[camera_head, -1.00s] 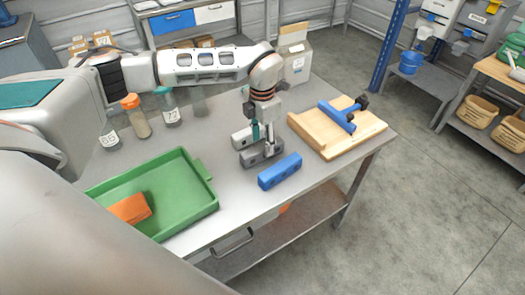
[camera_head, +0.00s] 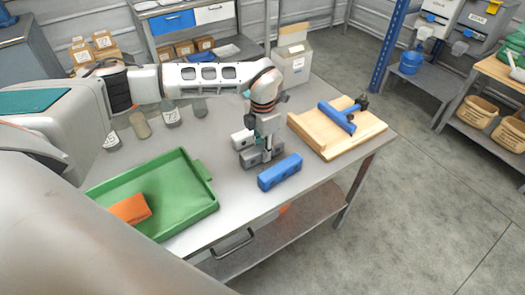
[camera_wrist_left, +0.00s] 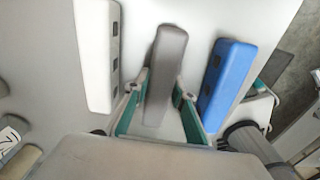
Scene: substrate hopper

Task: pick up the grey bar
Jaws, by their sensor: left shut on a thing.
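The grey bar (camera_head: 252,159) lies on the table between a white bar (camera_head: 238,139) and a blue bar (camera_head: 280,172). In the left wrist view the grey bar (camera_wrist_left: 167,62) runs up the middle, with the white bar (camera_wrist_left: 97,55) to its left and the blue bar (camera_wrist_left: 226,82) to its right. My left gripper (camera_head: 264,152) points down over the grey bar and is shut on it, one finger on each side. The bar appears to rest on the table. My right gripper is out of view.
A green tray (camera_head: 205,207) with an orange block (camera_head: 130,208) stands at the table's front left. A wooden board (camera_head: 368,130) with a blue T-shaped piece (camera_head: 338,117) is on the right. Jars (camera_head: 171,115) stand behind, partly under my left arm; a cardboard box (camera_head: 294,65) is at the back.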

